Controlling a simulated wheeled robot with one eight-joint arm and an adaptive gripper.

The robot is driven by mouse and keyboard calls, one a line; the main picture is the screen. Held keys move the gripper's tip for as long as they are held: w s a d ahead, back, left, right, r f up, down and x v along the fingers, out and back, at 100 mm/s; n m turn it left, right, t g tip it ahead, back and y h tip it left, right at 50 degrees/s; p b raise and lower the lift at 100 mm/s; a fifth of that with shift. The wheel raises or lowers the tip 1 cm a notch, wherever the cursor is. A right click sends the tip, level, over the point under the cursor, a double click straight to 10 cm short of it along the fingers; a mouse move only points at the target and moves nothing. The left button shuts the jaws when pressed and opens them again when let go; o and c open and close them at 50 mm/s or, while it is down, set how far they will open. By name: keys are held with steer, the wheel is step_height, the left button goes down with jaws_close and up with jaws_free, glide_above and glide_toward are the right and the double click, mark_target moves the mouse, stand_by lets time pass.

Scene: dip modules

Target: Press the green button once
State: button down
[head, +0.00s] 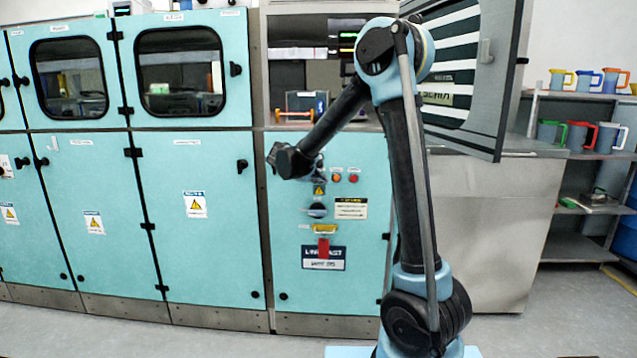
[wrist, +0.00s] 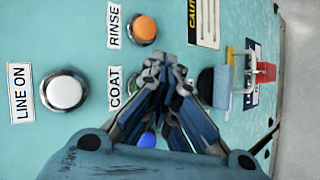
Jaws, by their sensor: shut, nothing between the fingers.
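In the wrist view my gripper (wrist: 165,75) is shut and empty, its fingertips together in front of the teal panel. A green sliver of a button (wrist: 133,82) shows beside the COAT label (wrist: 116,88), mostly hidden behind my fingers. I cannot tell whether the fingertips touch it. In the head view my gripper (head: 291,161) is in front of the upper left of the control panel (head: 285,230), and no green button can be made out there.
An orange button (wrist: 143,29) labelled RINSE and a white button (wrist: 65,92) labelled LINE ON are close by. A striped door (head: 490,90) hangs open at right.

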steer(key=shift+w, duration=0.15)
stand_by(0.5)
steer(key=shift+s, duration=0.9)
steer(key=s, duration=0.5)
steer(key=shift+a, duration=0.1)
stand_by(0.6)
